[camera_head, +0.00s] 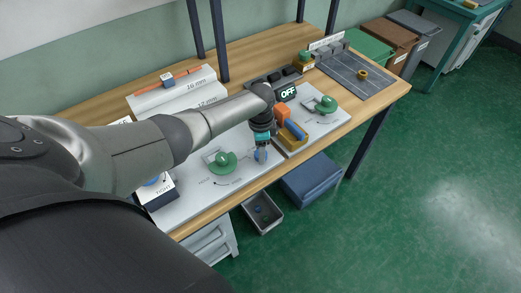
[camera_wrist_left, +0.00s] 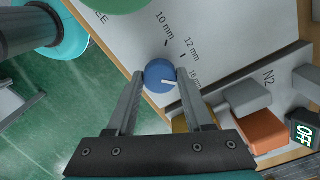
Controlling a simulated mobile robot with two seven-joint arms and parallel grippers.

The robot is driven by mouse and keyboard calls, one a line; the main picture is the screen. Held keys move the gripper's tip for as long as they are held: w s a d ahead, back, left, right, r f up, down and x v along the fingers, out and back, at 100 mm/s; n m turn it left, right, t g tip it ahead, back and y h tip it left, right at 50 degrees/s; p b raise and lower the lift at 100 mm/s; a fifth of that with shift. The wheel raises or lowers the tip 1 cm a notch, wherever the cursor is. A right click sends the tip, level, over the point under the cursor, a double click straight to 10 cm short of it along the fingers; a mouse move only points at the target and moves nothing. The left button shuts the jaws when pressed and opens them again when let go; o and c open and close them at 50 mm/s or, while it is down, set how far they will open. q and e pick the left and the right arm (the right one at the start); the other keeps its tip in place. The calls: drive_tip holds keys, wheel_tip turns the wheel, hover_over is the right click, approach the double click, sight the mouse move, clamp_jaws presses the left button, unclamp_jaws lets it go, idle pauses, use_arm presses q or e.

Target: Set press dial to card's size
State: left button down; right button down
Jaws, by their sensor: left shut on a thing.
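The blue press dial (camera_head: 261,156) sits near the front edge of the light grey press plate (camera_head: 195,198). In the left wrist view the dial (camera_wrist_left: 157,70) is round with a white pointer mark that points right, roughly toward the 16 mm label; the finger partly covers that side. Printed 10 mm, 12 mm and 16 mm labels lie around it. My left gripper (camera_wrist_left: 161,76) is shut on the dial, one finger on each side; it also shows in the head view (camera_head: 262,148). I cannot make out a size card. My right gripper is not in view.
A green knob (camera_head: 222,162) stands left of the dial. An orange block (camera_head: 282,115) and an OFF display (camera_head: 288,93) are to its right, with another green knob (camera_head: 326,104) beyond. Racks marked 10 mm and 12 mm (camera_head: 175,92) stand behind. A grey bin (camera_head: 262,212) is on the floor.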

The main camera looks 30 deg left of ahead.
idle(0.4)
use_arm(q)
drive_tip(key=shift+c, duration=1.4)
unclamp_jaws()
drive_tip(key=shift+r, duration=0.15)
wheel_tip(320, 180, up, 15)
drive_tip(key=p, duration=0.3)
